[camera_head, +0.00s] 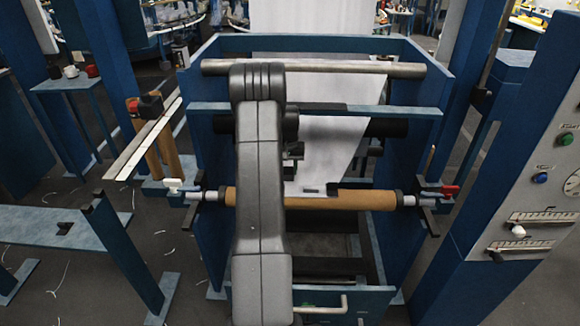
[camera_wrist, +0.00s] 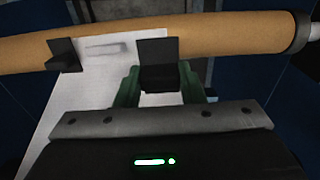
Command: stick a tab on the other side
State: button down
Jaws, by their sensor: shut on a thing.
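My gripper (camera_wrist: 158,85) is shut on a black tab (camera_wrist: 158,50), held between its green fingers. The tab's upper part overlaps the brown tube (camera_wrist: 220,35) in the wrist view; I cannot tell whether it touches. Another black tab (camera_wrist: 63,55) sits at the other edge of the white sheet (camera_wrist: 100,75), against the tube, and also shows in the head view (camera_head: 335,187). The sheet runs down to the tube (camera_head: 330,199) in the head view. A small grey mark (camera_wrist: 105,47) lies on the sheet between the tabs.
The tube lies across the blue loom frame (camera_head: 425,100), with a red-handled clamp (camera_head: 449,190) at right and a white-handled one (camera_head: 174,185) at left. A metal roller (camera_head: 340,68) spans the frame behind. A control panel (camera_head: 545,170) stands at right.

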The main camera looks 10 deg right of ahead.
aim_at(290, 179)
jog(key=shift+w+d+r, duration=0.25)
jog(key=shift+d+r, duration=0.1)
jog(key=shift+r, duration=0.2)
jog(key=shift+w+f+b, duration=0.2)
jog(key=shift+f+b, duration=1.6)
jog(key=shift+f, duration=1.55)
jog(key=shift+f, duration=0.25)
jog(key=shift+f+b, duration=0.6)
jog(key=shift+f, duration=0.15)
jog(key=shift+f, duration=0.2)
jog(key=c, duration=0.9)
grip_release()
jog(key=shift+o, duration=0.2)
jog(key=r, duration=1.3)
jog(key=shift+s+r, duration=0.35)
jog(key=shift+s, duration=0.05)
